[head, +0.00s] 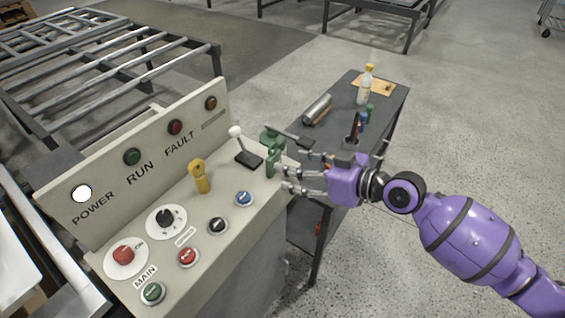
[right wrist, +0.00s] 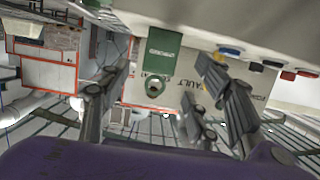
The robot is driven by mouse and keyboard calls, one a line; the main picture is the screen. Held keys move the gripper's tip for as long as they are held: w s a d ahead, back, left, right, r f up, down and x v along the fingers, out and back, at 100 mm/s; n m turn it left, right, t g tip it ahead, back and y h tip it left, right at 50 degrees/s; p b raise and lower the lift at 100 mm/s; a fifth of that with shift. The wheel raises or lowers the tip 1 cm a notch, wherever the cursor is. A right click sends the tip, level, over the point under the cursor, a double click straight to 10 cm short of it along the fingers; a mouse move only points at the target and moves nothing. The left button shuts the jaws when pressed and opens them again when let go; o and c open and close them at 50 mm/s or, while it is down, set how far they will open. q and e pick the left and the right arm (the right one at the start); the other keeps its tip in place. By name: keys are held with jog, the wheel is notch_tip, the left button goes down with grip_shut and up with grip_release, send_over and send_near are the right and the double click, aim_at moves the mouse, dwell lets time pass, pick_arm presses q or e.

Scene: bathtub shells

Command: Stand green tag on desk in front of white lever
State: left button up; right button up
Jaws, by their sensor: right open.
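The white lever (head: 237,132) has a round white knob and a black base, and stands near the right end of the beige desk (head: 222,212). The green tag (head: 270,164) is upright just right of the lever's base, close to the desk's edge. In the right wrist view the tag (right wrist: 160,52) shows its flat face and a hole, with its other end against the desk. My right gripper (head: 285,163) is open, with its fingers around the tag; the wrist view shows gaps on both sides. My left gripper is out of view.
A yellow tag (head: 200,176) stands on the desk left of the lever. Several buttons and a dial (head: 166,217) fill the front. The labelled panel (head: 150,150) rises behind. A dark side table (head: 388,95) holds a bottle (head: 365,86) and tools.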

jog(key=shift+b+v, duration=0.7)
jog(key=shift+v, duration=2.35)
jog(key=s+d+f+m+t+h, duration=0.1)
jog(key=s+f+m+h, duration=0.15)
jog(key=f, duration=0.45)
jog(key=s+d+f+m+h, duration=0.1)
jog(key=s+d+f, duration=0.1)
jog(key=s+f, duration=0.3)
jog(key=s+d+f+m+t+h, duration=0.1)
jog(key=s+f+m, duration=0.1)
jog(key=f, duration=0.6)
pick_arm(q)
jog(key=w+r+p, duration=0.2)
jog(key=p, duration=0.1)
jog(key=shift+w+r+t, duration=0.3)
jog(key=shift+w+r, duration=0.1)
pick_arm(e)
jog(key=s+d+f+m+h, duration=0.1)
jog(key=s+d+f+h, duration=0.1)
jog(key=s, duration=0.5)
jog(key=s+d+f+m+g+h, duration=0.1)
jog(key=s+d+f+m+h, duration=0.1)
jog(key=s+f, duration=0.3)
jog(key=s+d+f+m+g+h, duration=0.1)
jog(key=s+d+f+m+h, duration=0.1)
jog(key=s, duration=0.6)
jog(key=shift+s+d+f+h, duration=0.2)
jog(key=shift+s+f+h, duration=0.3)
jog(key=shift+f, duration=0.35)
